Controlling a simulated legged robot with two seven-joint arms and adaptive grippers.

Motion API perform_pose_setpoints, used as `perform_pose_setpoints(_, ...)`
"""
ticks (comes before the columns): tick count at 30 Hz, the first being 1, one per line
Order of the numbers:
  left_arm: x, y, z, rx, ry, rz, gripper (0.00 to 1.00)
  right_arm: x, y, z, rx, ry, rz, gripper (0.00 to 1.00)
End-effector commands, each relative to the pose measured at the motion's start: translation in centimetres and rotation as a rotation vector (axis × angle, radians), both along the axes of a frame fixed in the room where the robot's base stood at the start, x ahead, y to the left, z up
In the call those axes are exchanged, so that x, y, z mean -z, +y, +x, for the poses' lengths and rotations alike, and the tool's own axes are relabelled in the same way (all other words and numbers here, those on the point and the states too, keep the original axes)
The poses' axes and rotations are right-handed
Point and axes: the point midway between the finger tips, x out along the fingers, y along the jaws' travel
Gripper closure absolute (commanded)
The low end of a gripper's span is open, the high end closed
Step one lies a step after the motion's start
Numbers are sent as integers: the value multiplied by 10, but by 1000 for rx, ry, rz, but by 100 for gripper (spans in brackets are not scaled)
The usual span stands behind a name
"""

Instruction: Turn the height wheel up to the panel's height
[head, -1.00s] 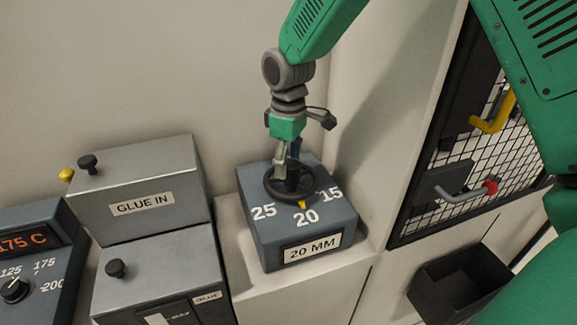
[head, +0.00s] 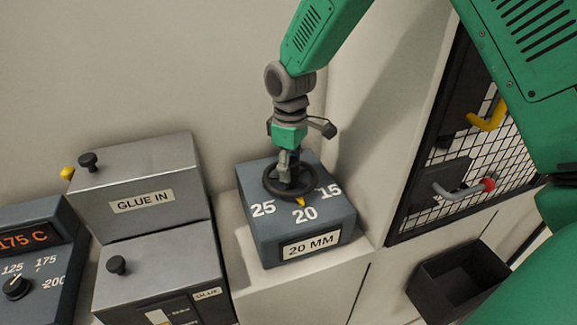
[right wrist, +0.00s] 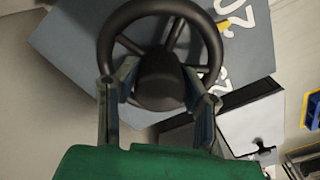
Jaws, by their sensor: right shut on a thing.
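The black height wheel (head: 274,188) lies flat on top of a grey-blue box (head: 262,236) marked 25, 20 and 15. Its yellow pointer (head: 300,202) stands at 20, and the front label (head: 311,245) reads 20 MM. My right gripper (head: 289,178) reaches down from above and is shut on the wheel's hub. In the right wrist view the two fingers (right wrist: 160,88) stand on either side of the dark hub, inside the wheel's rim (right wrist: 106,38). No panel can be made out. My left gripper is not in view.
Left of the box stand the GLUE IN box (head: 135,170) with black knobs and a temperature unit (head: 25,262) reading 175 C. At the right are a mesh guard (head: 440,205), a red-tipped lever (head: 487,185) and an open black bin (head: 455,285).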

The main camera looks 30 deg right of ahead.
Motion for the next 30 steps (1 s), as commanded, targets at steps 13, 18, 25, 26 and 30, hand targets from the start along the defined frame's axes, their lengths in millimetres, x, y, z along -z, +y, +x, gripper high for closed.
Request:
perform_pose_setpoints(13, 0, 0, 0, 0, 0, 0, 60, -5, 0, 6, 190, -18, -1, 93)
perform_pose_setpoints(18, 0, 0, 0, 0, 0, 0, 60, -6, 0, 7, 344, -21, -1, 93)
perform_pose_setpoints(25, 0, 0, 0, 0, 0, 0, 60, -6, -1, 7, 563, -23, 1, 93)
perform_pose_setpoints(26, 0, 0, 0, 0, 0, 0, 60, -6, -1, 7, 591, -23, 0, 93)
perform_pose_setpoints(30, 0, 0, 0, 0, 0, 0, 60, -6, -1, 7, 715, -23, 1, 93)
